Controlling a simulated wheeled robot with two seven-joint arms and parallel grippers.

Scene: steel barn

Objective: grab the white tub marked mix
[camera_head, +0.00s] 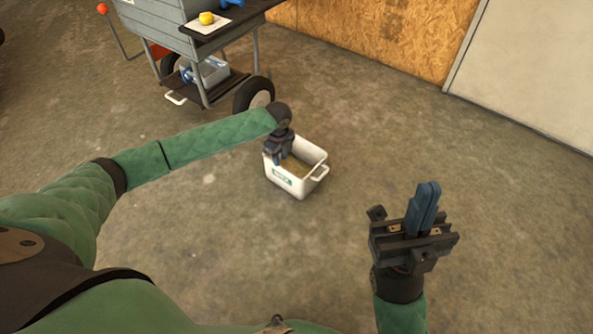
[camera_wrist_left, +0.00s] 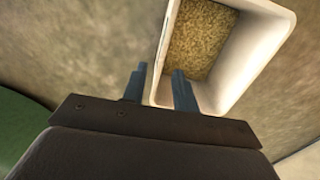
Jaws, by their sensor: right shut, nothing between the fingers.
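The white tub (camera_head: 297,186) stands upright on the floor in the middle of the head view. It has a green label on its front wall, a white handle on its right side and grainy tan contents. My left gripper (camera_head: 277,160) is at the tub's left rim, pointing down. In the left wrist view the gripper's fingers (camera_wrist_left: 158,78) are apart, one outside and one inside the tub wall (camera_wrist_left: 252,70); I see no clear contact with the wall. My right gripper (camera_head: 429,188) is shut and empty, raised right of the tub.
A grey wheeled cart (camera_head: 165,32) stands at the upper left, with a yellow object (camera_head: 207,18) on top and a light bin (camera_head: 209,70) on its lower shelf. A wood-panel wall (camera_head: 385,35) and a pale door (camera_head: 535,70) close the back. The concrete floor around the tub is clear.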

